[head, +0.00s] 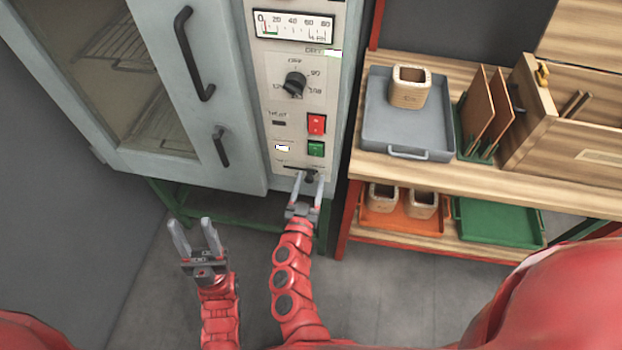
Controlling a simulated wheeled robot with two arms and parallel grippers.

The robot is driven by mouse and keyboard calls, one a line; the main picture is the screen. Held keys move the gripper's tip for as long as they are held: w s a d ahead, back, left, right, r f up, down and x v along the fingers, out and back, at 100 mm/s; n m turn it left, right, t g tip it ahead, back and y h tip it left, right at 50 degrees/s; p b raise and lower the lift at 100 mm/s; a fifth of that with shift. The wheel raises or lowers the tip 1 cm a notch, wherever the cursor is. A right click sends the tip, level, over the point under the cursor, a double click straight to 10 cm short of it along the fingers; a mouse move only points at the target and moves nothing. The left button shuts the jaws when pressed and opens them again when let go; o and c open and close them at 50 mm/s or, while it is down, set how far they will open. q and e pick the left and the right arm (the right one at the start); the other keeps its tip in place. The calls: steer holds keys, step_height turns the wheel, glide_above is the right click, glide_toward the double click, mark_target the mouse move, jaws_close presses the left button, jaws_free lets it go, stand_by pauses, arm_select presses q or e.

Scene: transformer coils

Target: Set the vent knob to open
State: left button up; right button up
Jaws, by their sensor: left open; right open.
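The vent knob (311,172) is a small dark knob at the bottom of the oven's control panel (268,158). Its markings are too small and too covered to read, so I cannot tell its setting. My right gripper (309,177) is at the knob, with its two fingers apart, one on each side of it. I cannot tell if the fingers touch it. My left gripper (191,224) is open and empty, in front of the oven's lower edge, away from the panel.
Above the knob are a green switch (316,149), a red switch (316,124), a black dial (295,84) and a meter (293,25). The oven door (215,150) at left is closed. A wooden shelf (470,190) with trays stands close on the right.

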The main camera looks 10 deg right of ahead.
steer(key=v, duration=1.6)
steer(key=shift+b, duration=0.4)
steer(key=shift+s+d, duration=0.1)
